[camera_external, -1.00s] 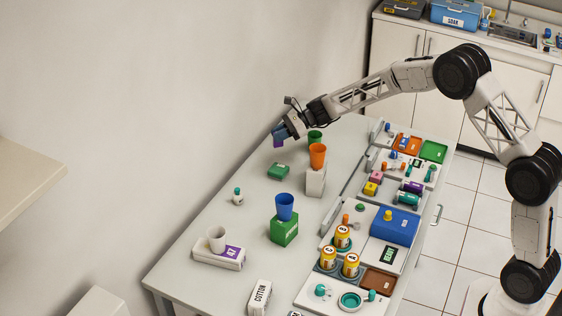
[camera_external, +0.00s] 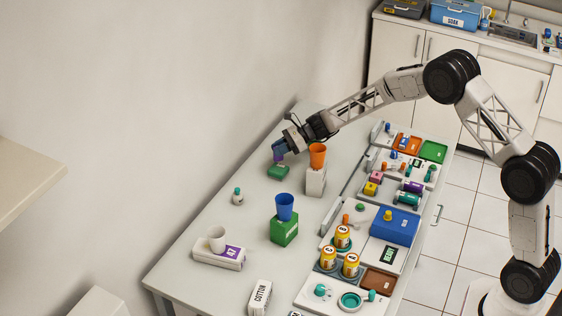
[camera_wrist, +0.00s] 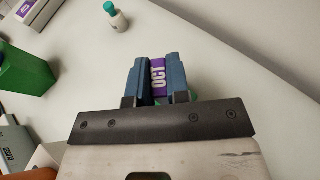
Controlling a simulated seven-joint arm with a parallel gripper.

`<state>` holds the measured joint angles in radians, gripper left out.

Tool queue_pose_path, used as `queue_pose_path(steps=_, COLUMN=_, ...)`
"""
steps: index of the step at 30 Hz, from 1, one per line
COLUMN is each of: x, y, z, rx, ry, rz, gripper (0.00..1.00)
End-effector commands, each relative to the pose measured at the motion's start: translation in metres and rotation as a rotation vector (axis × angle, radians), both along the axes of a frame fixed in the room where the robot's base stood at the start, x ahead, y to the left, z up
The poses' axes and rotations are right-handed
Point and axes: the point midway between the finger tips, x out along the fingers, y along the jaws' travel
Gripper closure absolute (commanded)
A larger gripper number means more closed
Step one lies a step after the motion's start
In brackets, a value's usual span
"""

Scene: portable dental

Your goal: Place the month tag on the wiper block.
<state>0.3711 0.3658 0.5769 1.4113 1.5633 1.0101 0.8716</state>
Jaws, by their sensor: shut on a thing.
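My gripper (camera_external: 280,150) is shut on the purple month tag (camera_external: 278,157), held above the back left of the table. In the wrist view the tag reads OCT (camera_wrist: 158,78), and sits between the two blue fingers of my gripper (camera_wrist: 157,75). A small green block (camera_external: 278,172) lies on the table just below the tag. Green also shows under and behind the fingers in the wrist view, mostly hidden. No block is readably marked as the wiper block; the small green one is the nearest to the tag.
An orange cup (camera_external: 317,154) on a white block (camera_external: 315,182) stands close right of my gripper. A small teal-capped bottle (camera_external: 238,197), a blue cup (camera_external: 284,206) on a green box (camera_external: 284,231) and a white cup (camera_external: 217,238) stand nearer. Loaded trays line the right side.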

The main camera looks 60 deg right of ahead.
Motion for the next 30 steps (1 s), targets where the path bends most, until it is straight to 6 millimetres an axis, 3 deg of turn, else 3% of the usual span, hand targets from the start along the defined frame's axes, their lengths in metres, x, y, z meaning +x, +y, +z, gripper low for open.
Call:
queue_pose_path(steps=9, x=0.0, y=0.0, z=-0.031, rx=0.001, ry=0.001, rz=-0.001, gripper=1.0)
queue_pose_path(steps=25, x=0.0, y=0.0, z=-0.038, rx=0.001, ry=0.001, rz=0.0, gripper=1.0)
queue_pose_path(steps=26, x=0.0, y=0.0, z=-0.038, rx=0.001, ry=0.001, rz=0.0, gripper=0.81)
queue_pose_path(steps=30, x=0.0, y=0.0, z=-0.038, rx=0.001, ry=0.001, rz=0.0, gripper=0.59)
